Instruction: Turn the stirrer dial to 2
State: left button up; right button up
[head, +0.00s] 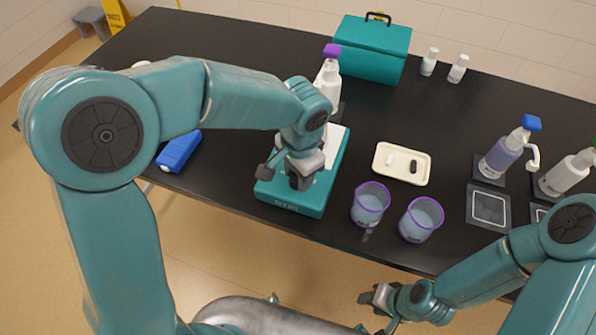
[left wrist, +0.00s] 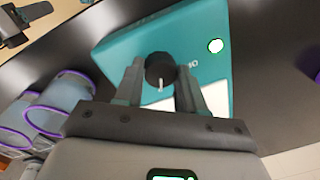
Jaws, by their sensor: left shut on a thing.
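The teal stirrer (head: 327,182) with a pale top plate stands near the table's front edge. My left gripper (head: 284,177) is over its front end and hides the dial in the head view. In the left wrist view, the round black dial (left wrist: 160,67) sits between the two fingers of the left gripper (left wrist: 160,75), which is shut on it. A white pointer mark on the dial points toward the bottom of that view.
Two purple-rimmed beakers (head: 370,203) (head: 421,219) stand right of the stirrer. A cream tray (head: 421,170) with small stir bars lies behind them. A white bottle with a purple cap (head: 331,52) and a teal case (head: 373,50) stand behind. A blue object (head: 179,151) lies left.

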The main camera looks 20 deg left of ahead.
dwell(0.5)
pick_arm(q)
jog(key=o, duration=1.1)
jog(key=shift+c, duration=0.2)
notch_tip(320, 180, up, 16)
jog(key=shift+s+d+r+p, duration=0.15)
jog(key=shift+s+d+p, duration=0.1)
jog(key=shift+d+p, duration=0.15)
jog(key=shift+s, duration=0.15)
